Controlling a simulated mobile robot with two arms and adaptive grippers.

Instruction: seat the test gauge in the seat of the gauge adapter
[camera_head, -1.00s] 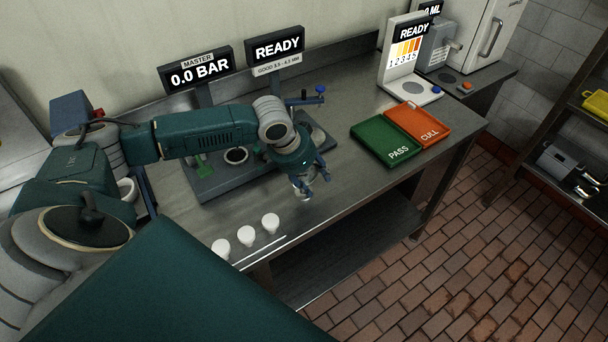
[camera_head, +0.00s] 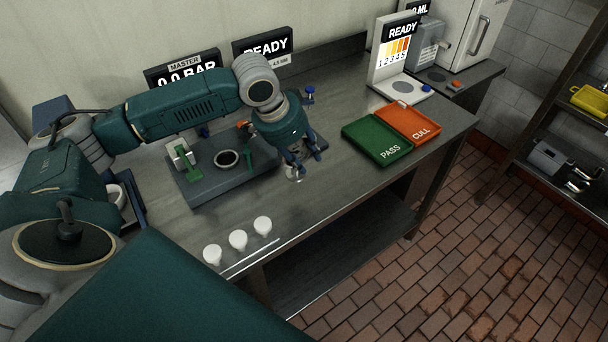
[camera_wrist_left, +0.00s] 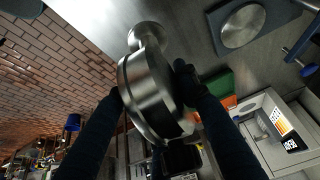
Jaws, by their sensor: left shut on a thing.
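My left gripper (camera_head: 301,163) is shut on the test gauge, a round metal body with a stem, and holds it above the front part of the bench. In the left wrist view the gauge (camera_wrist_left: 150,95) sits between the dark fingers, its stem pointing up and slightly left in the picture. In the head view only a small shiny part of it (camera_head: 295,178) shows below the fingers. A grey base with a dark round ring (camera_head: 227,159), apparently the gauge adapter's seat, lies left of the gripper, apart from the gauge. My right gripper is not in view.
Green clamp levers (camera_head: 186,160) stand beside the ring. The MASTER display (camera_head: 184,76) and a READY display stand behind. Several white cups (camera_head: 238,240) line the front edge. The green PASS tray (camera_head: 376,140) and orange CULL tray (camera_head: 414,122) are to the right.

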